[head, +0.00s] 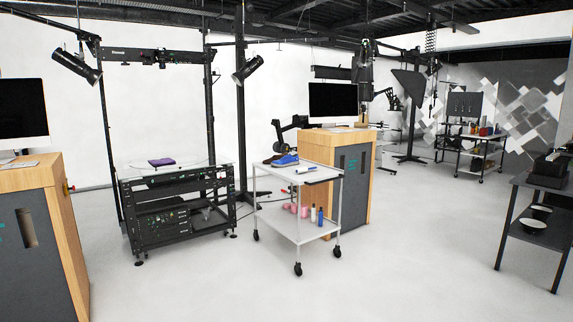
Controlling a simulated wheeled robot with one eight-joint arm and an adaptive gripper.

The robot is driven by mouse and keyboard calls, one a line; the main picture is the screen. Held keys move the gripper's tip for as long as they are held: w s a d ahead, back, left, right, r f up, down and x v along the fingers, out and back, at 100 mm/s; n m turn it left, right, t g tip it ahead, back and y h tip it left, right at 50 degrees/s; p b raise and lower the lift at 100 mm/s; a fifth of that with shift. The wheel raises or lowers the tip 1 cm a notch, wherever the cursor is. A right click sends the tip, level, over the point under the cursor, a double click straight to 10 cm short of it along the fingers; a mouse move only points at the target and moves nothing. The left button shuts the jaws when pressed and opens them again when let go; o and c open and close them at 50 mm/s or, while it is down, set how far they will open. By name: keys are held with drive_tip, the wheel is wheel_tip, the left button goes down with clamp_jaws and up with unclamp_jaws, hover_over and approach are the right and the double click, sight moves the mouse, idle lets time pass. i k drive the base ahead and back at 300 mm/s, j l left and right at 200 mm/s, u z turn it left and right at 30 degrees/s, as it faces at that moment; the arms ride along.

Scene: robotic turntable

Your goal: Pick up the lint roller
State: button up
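A small white and blue cylindrical object (304,170), which looks like the lint roller, lies on the top of the white wheeled cart (269,172). It is small in the picture, so I cannot be sure of it. A blue shoe (286,160) lies to its left on the same top. My gripper is not in view.
Pink items (303,210) and small bottles (313,214) stand on the cart's lower shelf. A black-framed turntable station with a purple item (161,162) stands left. Wooden cabinets (42,205) stand far left and behind the cart. A dark table (540,204) stands right. Front floor is clear.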

sight(304, 170)
drive_tip(key=i+u, duration=0.3)
drive_tip(key=i, duration=2.35)
drive_tip(key=i+j, duration=0.15)
drive_tip(key=i, duration=2)
drive_tip(key=l+z, duration=0.05)
drive_tip(key=l, duration=0.05)
